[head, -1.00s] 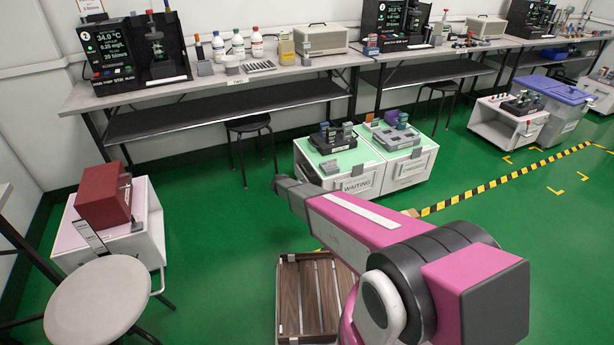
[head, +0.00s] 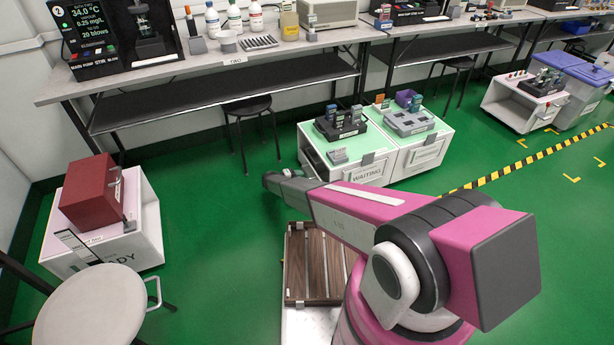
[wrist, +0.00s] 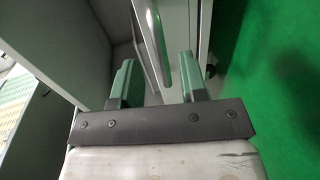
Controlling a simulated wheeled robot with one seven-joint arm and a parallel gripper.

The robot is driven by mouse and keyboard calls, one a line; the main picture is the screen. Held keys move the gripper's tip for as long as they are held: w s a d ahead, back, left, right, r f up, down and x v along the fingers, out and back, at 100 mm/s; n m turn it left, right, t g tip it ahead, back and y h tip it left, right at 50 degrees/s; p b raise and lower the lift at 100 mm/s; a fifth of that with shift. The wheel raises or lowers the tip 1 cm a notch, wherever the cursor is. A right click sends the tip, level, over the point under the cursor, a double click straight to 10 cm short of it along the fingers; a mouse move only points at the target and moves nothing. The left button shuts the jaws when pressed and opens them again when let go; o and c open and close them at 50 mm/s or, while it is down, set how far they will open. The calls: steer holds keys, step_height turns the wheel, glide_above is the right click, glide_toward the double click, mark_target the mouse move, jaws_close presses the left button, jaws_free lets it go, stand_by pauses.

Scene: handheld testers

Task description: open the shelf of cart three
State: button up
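In the wrist view, my gripper (wrist: 157,82) is open, with two green-padded fingers apart. A curved metal bar handle (wrist: 151,30) on a white cart front (wrist: 178,25) shows just beyond and between the fingertips; I cannot tell whether they touch it. In the head view, a cart labelled WAITING (head: 315,160) stands at centre with a second green-topped cart (head: 425,157) beside it. Another white cart (head: 508,106) stands at the right, and one whose label ends in "DY" (head: 150,215) at the left. No number three is readable on any cart.
A round stool (head: 85,305) stands at the lower left. A red box (head: 92,190) sits on the left cart. A long workbench (head: 210,70) runs along the wall, with a dark stool (head: 248,108) under it. Open green floor (head: 530,220) lies at the right.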

mark_target(307, 175)
steer(key=shift+x, duration=2.5)
jaws_close()
